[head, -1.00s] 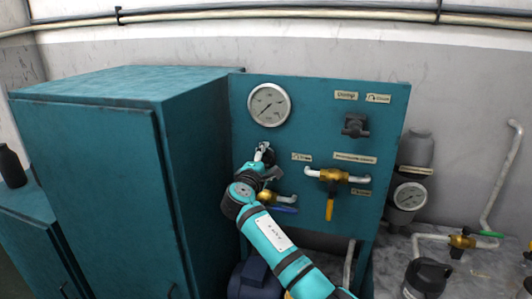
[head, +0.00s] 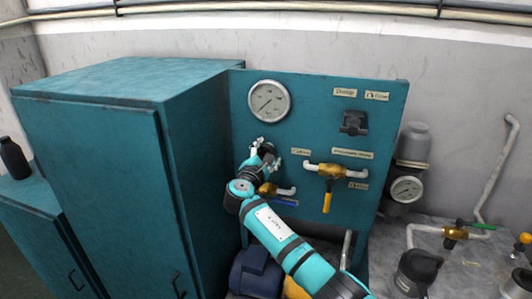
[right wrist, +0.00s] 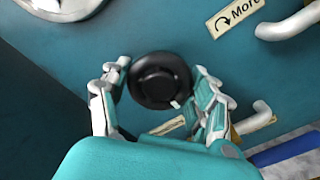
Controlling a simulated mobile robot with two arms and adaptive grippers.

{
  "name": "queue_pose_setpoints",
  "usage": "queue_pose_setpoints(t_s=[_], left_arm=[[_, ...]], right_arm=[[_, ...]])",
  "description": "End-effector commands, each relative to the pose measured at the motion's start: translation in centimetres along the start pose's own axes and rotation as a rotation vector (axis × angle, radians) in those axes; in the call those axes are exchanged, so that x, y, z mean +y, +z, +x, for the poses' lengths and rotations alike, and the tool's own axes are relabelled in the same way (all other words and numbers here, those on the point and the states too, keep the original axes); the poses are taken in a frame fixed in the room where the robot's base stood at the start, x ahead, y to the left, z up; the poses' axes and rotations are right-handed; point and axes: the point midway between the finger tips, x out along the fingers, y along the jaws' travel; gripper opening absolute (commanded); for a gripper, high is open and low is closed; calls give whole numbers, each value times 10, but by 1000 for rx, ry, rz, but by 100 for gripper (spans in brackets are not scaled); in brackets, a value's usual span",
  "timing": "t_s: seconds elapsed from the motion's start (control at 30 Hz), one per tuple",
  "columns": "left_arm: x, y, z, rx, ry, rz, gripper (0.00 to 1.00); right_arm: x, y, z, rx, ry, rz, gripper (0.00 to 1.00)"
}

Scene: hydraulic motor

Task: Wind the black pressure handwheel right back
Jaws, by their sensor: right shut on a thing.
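The black pressure handwheel (right wrist: 160,80) is a round knob on the teal panel (head: 225,200). It shows in the middle of the right wrist view, with a small pale mark on its lower right rim. My right gripper (right wrist: 157,82) is shut on the handwheel, one finger on its left side and one on its right. In the head view my right gripper (head: 265,151) is at the panel below the round gauge (head: 269,101) and largely hides the handwheel. My left gripper is not in view.
A tall teal cabinet (head: 120,180) stands on the left.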

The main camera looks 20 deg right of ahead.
Motion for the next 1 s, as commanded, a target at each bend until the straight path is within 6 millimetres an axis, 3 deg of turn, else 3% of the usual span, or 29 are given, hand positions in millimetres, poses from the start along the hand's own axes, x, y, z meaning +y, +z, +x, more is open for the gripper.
queue_pose_setpoints(t_s=[0.23,0.27,0.43,0.77,1.0], left_arm=[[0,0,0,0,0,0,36],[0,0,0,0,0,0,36],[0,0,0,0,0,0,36],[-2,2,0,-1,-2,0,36],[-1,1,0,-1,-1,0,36]], right_arm=[[-4,-3,-1,4,-5,-8,29],[-4,-3,-1,4,-5,-8,62],[-3,-2,-1,3,-4,-5,85],[-1,-1,-2,1,-1,-2,85],[-2,-3,-37,4,0,-1,85]])
